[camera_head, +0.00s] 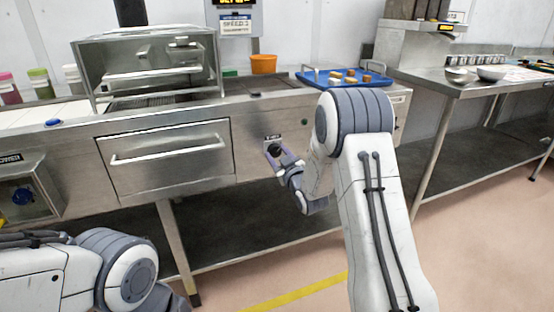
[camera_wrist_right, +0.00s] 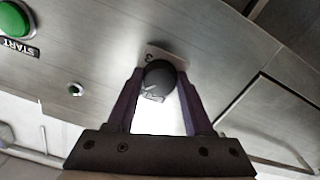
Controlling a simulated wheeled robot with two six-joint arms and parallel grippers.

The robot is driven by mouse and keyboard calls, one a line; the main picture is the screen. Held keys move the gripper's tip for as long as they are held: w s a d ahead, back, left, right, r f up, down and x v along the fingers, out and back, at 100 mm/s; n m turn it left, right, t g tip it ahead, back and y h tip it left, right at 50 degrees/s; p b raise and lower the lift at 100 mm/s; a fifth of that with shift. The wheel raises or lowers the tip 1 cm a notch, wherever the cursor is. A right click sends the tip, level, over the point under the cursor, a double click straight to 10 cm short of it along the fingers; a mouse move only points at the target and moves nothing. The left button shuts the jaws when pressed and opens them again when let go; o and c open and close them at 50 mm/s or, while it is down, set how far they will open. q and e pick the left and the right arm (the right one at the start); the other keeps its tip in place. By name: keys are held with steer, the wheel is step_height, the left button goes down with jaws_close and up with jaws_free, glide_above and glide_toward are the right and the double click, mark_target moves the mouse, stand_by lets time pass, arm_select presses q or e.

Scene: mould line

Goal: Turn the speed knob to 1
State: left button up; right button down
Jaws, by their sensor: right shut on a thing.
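The speed knob (camera_wrist_right: 160,80) is a round black knob on a small plate on the steel front panel. In the head view the knob (camera_head: 274,149) sits right of the drawer, with a small label above it. My right gripper (camera_wrist_right: 160,92) has its two purple fingers on either side of the knob and is shut on it. In the head view the right gripper (camera_head: 280,156) reaches the panel from the lower right. The knob's scale and pointer are too small or hidden to read. My left arm shows at the lower left, but its gripper is out of view.
A green START button (camera_wrist_right: 14,18) is on the same panel. A drawer with a bar handle (camera_head: 170,143) is left of the knob. On the counter stand an orange pot (camera_head: 263,64) and a blue tray (camera_head: 318,80) with small pieces. A sign (camera_head: 236,25) hangs behind.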

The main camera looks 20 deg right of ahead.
steer(key=n+b, duration=0.3)
steer(key=n, duration=0.2)
steer(key=shift+f+b, duration=0.15)
steer(key=shift+b, duration=0.2)
steer(key=shift+n+b, duration=0.9)
steer(key=shift+n, duration=0.7)
steer(key=shift+c, duration=1.5)
jaws_free()
steer(key=s+p, duration=0.1)
steer(key=s, duration=0.9)
steer(key=shift+s+d, duration=0.25)
